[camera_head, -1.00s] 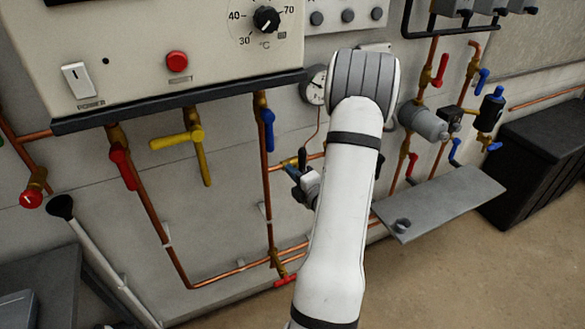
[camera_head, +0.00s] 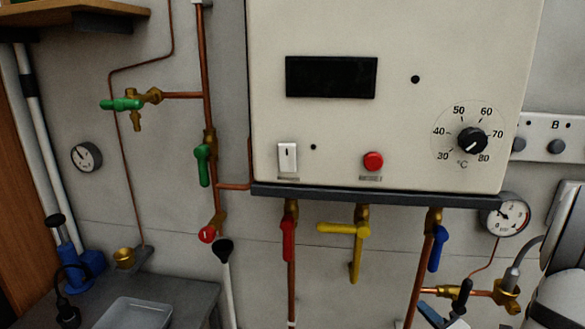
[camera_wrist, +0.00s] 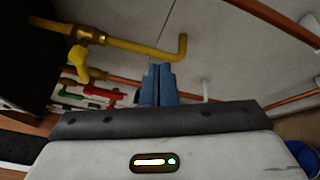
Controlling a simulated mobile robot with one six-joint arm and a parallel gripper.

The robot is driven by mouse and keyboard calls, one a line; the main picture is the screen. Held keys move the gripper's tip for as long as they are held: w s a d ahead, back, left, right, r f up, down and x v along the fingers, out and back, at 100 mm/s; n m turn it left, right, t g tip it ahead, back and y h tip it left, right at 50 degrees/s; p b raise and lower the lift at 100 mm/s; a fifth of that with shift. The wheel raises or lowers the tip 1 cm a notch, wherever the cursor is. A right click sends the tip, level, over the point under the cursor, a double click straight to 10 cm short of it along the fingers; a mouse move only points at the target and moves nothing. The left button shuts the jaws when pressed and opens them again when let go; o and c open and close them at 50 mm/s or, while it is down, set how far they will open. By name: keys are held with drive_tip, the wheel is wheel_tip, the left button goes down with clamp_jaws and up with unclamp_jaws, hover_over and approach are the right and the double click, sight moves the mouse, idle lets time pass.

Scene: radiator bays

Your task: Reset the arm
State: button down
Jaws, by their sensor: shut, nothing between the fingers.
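My gripper (camera_wrist: 157,86) shows in the wrist view as two blue fingers pressed together, with nothing between them. It points toward the wall with copper pipes. In the head view my white arm is cut off at the right edge. A small blue and dark part low at the right there seems to be my gripper's end, next to a black lever (camera_head: 464,294); I cannot tell whether they touch.
A boiler (camera_head: 400,130) hangs on the wall, with a red valve (camera_head: 289,238), yellow valve (camera_head: 345,230) and blue valve (camera_head: 438,248) below it. A pressure gauge (camera_head: 506,216) is close to my arm. A bench with a grey tray (camera_head: 135,313) stands lower left.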

drive_tip(key=s+a+r+n+g+y, duration=0.15)
drive_tip(key=a+n+g+y, duration=0.3)
drive_tip(key=a+n, duration=0.45)
drive_tip(key=s+a+r+n+g+y, duration=0.1)
drive_tip(key=a+r+n+g+y, duration=0.15)
drive_tip(key=a+n+g, duration=0.45)
drive_tip(key=s+a+n+g+h, duration=0.35)
drive_tip(key=s+a+n, duration=0.45)
drive_tip(key=n, duration=0.6)
drive_tip(key=s+d+r+n+h, duration=0.1)
drive_tip(key=n+h, duration=0.3)
drive_tip(key=n, duration=0.4)
drive_tip(key=s+d+r+n+t+h, duration=0.1)
drive_tip(key=d+r+n+h, duration=0.2)
drive_tip(key=n, duration=0.5)
drive_tip(key=shift+s+r+n+t+h, duration=0.25)
drive_tip(key=shift+r+n+t+h, duration=0.05)
drive_tip(key=shift+r+n+h, duration=0.1)
